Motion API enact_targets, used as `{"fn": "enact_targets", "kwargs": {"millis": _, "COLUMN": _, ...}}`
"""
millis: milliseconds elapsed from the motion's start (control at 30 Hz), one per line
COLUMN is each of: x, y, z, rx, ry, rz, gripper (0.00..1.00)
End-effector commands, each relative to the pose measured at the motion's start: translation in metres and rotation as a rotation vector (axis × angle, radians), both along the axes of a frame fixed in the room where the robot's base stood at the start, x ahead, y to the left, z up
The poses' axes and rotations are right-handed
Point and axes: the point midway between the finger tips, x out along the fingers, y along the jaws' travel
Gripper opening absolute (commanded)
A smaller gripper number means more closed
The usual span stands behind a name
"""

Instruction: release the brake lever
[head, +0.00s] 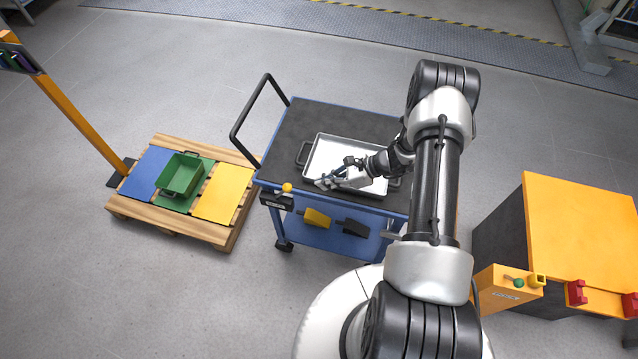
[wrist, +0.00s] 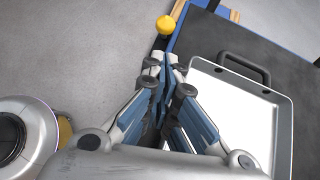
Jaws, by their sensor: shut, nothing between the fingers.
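A lever with a yellow ball knob (head: 287,187) stands at the near left corner of the blue cart (head: 290,118), above a small black labelled box (head: 277,201); I take it to be the brake lever. In the wrist view the yellow knob (wrist: 166,25) is beyond my fingertips and apart from them. The lever's stem is hardly visible. My gripper (head: 324,184) is shut and empty, above the near left part of the tray and to the right of the knob. Its closed fingers (wrist: 166,70) also show in the wrist view.
A metal tray (head: 318,148) with dark handles lies on the cart. A pallet (head: 221,235) with a green bin (head: 182,175) stands left. An orange-topped cabinet (head: 580,225) stands right.

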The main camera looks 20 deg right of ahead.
Motion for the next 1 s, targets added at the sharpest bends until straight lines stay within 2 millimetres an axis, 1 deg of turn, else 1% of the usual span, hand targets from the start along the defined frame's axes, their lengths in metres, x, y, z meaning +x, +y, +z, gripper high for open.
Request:
{"fn": "enact_targets", "kwargs": {"millis": 33, "x": 0.002, "y": 0.008, "z": -0.007, "rx": 0.001, "ry": 0.002, "rz": 0.003, "gripper": 0.0}}
{"fn": "enact_targets", "kwargs": {"millis": 200, "x": 0.013, "y": 0.032, "z": -0.027, "rx": 0.0, "ry": 0.001, "rz": 0.004, "gripper": 0.0}}
{"fn": "enact_targets", "kwargs": {"millis": 300, "x": 0.019, "y": 0.044, "z": -0.037, "rx": 0.001, "ry": 0.001, "rz": 0.004, "gripper": 0.0}}
{"fn": "enact_targets", "kwargs": {"millis": 433, "x": 0.025, "y": 0.055, "z": -0.046, "rx": 0.0, "ry": 0.0, "rz": 0.003, "gripper": 0.0}}
{"fn": "enact_targets", "kwargs": {"millis": 600, "x": 0.028, "y": 0.061, "z": -0.05, "rx": -0.001, "ry": 0.0, "rz": 0.001, "gripper": 0.0}}
{"fn": "enact_targets", "kwargs": {"millis": 1000, "x": 0.028, "y": 0.061, "z": -0.049, "rx": -0.005, "ry": 0.002, "rz": 0.001, "gripper": 0.0}}
